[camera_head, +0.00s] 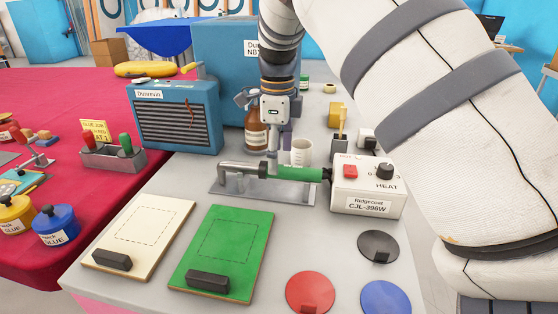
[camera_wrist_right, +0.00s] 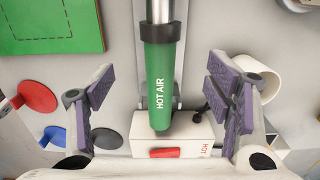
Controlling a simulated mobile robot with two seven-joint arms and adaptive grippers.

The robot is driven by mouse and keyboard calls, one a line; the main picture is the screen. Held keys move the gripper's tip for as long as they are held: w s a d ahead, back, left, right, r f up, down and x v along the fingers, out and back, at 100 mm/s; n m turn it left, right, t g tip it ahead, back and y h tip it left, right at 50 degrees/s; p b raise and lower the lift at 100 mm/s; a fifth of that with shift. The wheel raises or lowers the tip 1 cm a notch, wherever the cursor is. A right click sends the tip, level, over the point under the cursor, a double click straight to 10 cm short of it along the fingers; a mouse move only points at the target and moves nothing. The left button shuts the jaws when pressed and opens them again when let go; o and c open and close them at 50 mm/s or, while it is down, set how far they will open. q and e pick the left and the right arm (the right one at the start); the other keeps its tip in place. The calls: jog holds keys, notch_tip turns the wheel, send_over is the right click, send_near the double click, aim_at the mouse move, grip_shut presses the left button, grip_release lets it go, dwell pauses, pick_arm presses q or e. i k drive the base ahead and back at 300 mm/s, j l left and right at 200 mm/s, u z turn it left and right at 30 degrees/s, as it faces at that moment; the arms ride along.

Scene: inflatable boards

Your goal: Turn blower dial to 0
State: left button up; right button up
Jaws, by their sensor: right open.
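The blower's control box (camera_head: 368,190) is white and labelled Ridgecoat CJL-396W. It stands on the grey table with a black dial (camera_head: 385,171) beside the word HEAT and a red switch (camera_head: 350,171). I cannot read the dial's setting. The green hot-air handle (camera_head: 298,173) with its metal nozzle lies to the left of the box. My right gripper (camera_head: 280,143) hangs above the handle, left of the dial. In the right wrist view my right gripper (camera_wrist_right: 158,80) is open, its purple pads apart on both sides of the handle; the dial is not visible there. My left gripper is not in view.
A brown bottle (camera_head: 256,133) and white mug (camera_head: 301,150) stand close behind the handle. A white board (camera_head: 140,232), a green board (camera_head: 226,245) and black (camera_head: 377,243), red (camera_head: 310,289) and blue (camera_head: 385,298) discs lie in front. My right arm covers the right side.

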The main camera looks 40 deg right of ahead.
aim_at(385, 170)
jog(key=k, duration=1.5)
